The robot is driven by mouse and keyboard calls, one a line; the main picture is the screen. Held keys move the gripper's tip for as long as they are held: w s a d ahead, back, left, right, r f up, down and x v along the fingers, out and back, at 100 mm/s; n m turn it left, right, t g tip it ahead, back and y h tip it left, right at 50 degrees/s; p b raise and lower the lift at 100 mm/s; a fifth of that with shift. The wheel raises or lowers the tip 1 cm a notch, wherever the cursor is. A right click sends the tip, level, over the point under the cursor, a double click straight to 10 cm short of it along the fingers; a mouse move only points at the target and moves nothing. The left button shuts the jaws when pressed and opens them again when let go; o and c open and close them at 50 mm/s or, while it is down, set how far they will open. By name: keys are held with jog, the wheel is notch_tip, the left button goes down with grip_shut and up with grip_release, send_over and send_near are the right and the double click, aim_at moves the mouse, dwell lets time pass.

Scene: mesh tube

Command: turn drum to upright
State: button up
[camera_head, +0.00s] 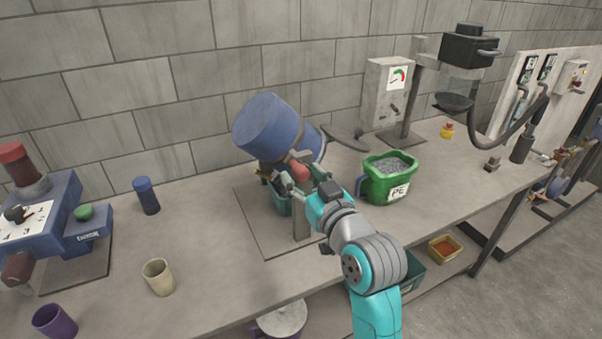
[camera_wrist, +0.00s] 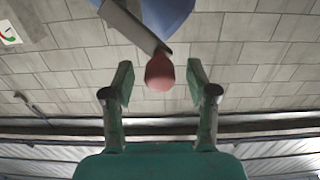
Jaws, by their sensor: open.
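The blue drum (camera_head: 270,128) sits tilted on its stand on the bench, one end up to the left. It shows in part at the top of the wrist view (camera_wrist: 168,14). A red knob (camera_head: 300,170) on a dark lever stands at the drum's front. In the wrist view the knob (camera_wrist: 159,72) lies between my two open fingers, with room on both sides; I cannot tell how deep it is. My gripper (camera_head: 296,182) is open at the knob. My gripper hides part of the stand.
A teal container (camera_head: 281,203) sits under the drum. A green bucket (camera_head: 389,181) of grey granules stands close to the right of my arm. A beige cup (camera_head: 158,277) and a dark blue cylinder (camera_head: 147,196) stand left. The bench is clear between them and the stand.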

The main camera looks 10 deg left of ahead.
jog(key=shift+x, duration=0.75)
grip_shut()
jog(key=shift+a+f, duration=0.1)
jog(key=shift+a, duration=0.05)
